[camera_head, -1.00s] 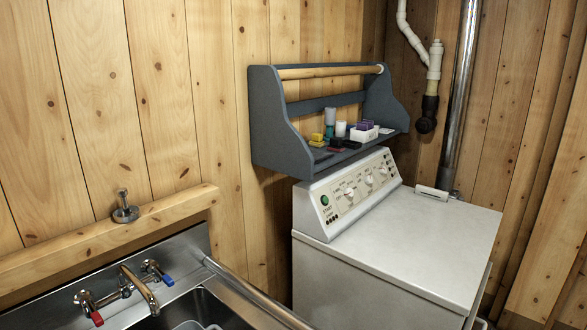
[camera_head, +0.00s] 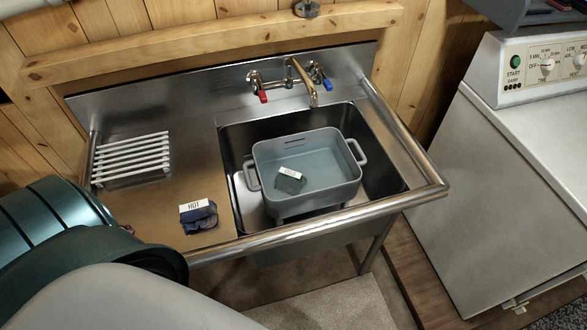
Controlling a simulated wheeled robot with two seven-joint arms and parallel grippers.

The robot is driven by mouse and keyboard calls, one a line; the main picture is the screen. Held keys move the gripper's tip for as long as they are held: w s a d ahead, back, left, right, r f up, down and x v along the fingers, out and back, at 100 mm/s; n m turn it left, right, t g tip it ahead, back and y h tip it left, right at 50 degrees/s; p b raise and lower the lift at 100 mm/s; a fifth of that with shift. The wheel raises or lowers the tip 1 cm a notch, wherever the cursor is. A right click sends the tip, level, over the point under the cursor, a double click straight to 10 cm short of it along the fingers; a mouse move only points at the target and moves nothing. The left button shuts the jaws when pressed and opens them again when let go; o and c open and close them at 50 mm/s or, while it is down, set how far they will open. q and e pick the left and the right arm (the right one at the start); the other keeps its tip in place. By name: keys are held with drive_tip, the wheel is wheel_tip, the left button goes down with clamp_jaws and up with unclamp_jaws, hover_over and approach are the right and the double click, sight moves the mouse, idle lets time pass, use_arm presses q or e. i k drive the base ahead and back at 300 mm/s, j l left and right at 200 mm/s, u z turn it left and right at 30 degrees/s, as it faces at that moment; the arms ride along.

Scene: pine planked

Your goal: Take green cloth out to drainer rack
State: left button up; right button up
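A small dark grey-green cloth (camera_head: 291,185) with a white label lies in the grey tub (camera_head: 357,180) standing in the sink basin. The label's print is too small to read surely. The drainer rack (camera_head: 132,158), a row of white bars, is on the left of the sink's drainboard, and nothing lies on it. Neither gripper shows in the head view.
A blue cloth (camera_head: 201,220) with a "HOT" label lies on the drainboard (camera_head: 165,205). The tap (camera_head: 302,80) has red and blue handles behind the tub. A metal rail (camera_head: 335,222) runs along the sink's front. A white machine (camera_head: 510,190) stands at right.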

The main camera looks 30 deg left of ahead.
sight(287, 174)
drive_tip(key=u, duration=1.05)
